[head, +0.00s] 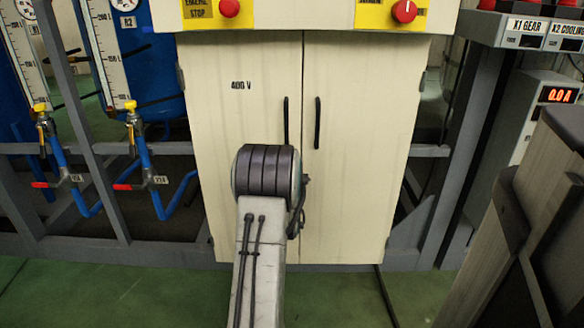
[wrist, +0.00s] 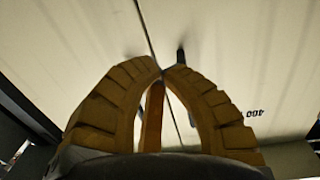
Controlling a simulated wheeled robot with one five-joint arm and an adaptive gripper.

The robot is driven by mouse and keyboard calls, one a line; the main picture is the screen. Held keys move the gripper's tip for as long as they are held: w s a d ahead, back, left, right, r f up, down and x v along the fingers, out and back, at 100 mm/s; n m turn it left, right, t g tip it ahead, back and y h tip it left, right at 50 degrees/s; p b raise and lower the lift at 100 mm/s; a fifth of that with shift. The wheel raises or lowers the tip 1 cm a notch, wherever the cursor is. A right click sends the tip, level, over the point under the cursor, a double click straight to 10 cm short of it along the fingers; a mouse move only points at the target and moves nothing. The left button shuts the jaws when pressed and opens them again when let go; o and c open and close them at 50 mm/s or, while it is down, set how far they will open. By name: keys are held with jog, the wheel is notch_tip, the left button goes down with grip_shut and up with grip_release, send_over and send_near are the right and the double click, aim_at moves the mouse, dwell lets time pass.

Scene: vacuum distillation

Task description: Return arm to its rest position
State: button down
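My gripper (wrist: 161,72) shows in the wrist view with its ribbed, yellow-brown fingers curved inward and their tips together. It is shut, and I see nothing held between the fingers. A cream cabinet (head: 365,180) marked 400 V fills the middle of the head view. Its doors also fill the wrist view (wrist: 240,60), where the lettering is upside down. My arm stands up in front of the cabinet in the head view, and its dark rounded joint covers part of the left door. The gripper itself is hidden in the head view.
Black door handles (head: 317,122) and red buttons (head: 404,11) are on the cabinet. Blue pipes with yellow-handled valves (head: 131,106) run along a grey frame (head: 98,190) at left. A power unit (head: 556,95) reading 0.0 A stands at right. Green floor (head: 120,290) is clear in front.

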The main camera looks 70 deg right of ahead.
jog(key=shift+p+v, duration=0.95)
jog(key=shift+v, duration=0.9)
jog(key=shift+s, duration=0.1)
